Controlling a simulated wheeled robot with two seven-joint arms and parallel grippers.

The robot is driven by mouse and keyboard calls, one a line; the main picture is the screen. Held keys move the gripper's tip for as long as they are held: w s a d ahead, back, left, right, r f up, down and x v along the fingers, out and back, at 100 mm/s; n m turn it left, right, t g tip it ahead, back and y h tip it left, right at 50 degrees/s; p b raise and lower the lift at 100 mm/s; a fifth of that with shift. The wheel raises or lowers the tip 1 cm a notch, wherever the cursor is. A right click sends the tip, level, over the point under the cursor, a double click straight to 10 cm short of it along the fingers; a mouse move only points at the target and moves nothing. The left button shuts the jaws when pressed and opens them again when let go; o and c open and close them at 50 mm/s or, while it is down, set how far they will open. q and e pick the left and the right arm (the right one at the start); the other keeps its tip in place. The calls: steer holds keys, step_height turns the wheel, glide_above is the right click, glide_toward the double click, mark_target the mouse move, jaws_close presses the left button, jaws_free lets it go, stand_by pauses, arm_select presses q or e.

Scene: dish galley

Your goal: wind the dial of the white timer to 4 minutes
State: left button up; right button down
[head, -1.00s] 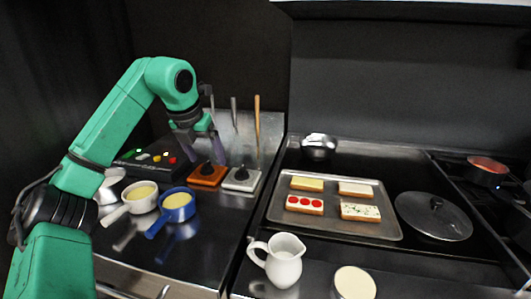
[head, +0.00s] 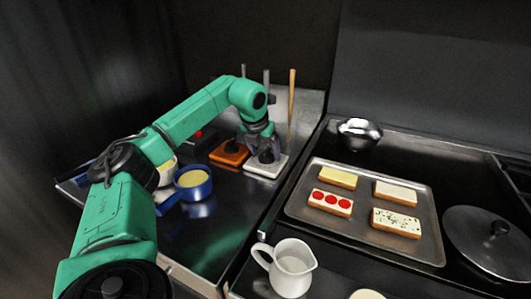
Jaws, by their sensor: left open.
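The white timer (head: 259,171) is a flat pale square block with a dark dial (head: 266,156) on top, on the steel counter at the centre-left of the head view. My left gripper (head: 264,151) is directly above it, pointing down, with its two purple-grey fingers apart on either side of the dial. I cannot tell whether the fingers touch the dial. The dial's marks are too small to read and partly hidden by the gripper. My right gripper is not in view.
An orange timer (head: 229,154) stands close to the left of the white one. A blue pan (head: 194,184) is nearer, beside my left arm. Upright utensils (head: 291,105) stand behind. A tray (head: 431,225) of toasts and a white jug (head: 291,270) are to the right.

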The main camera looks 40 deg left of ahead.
arm_select(q)
steer(key=shift+f, duration=0.3)
steer(key=shift+w, duration=0.1)
steer(key=shift+c, duration=0.3)
steer(key=c, duration=1.3)
steer(key=shift+m, duration=0.3)
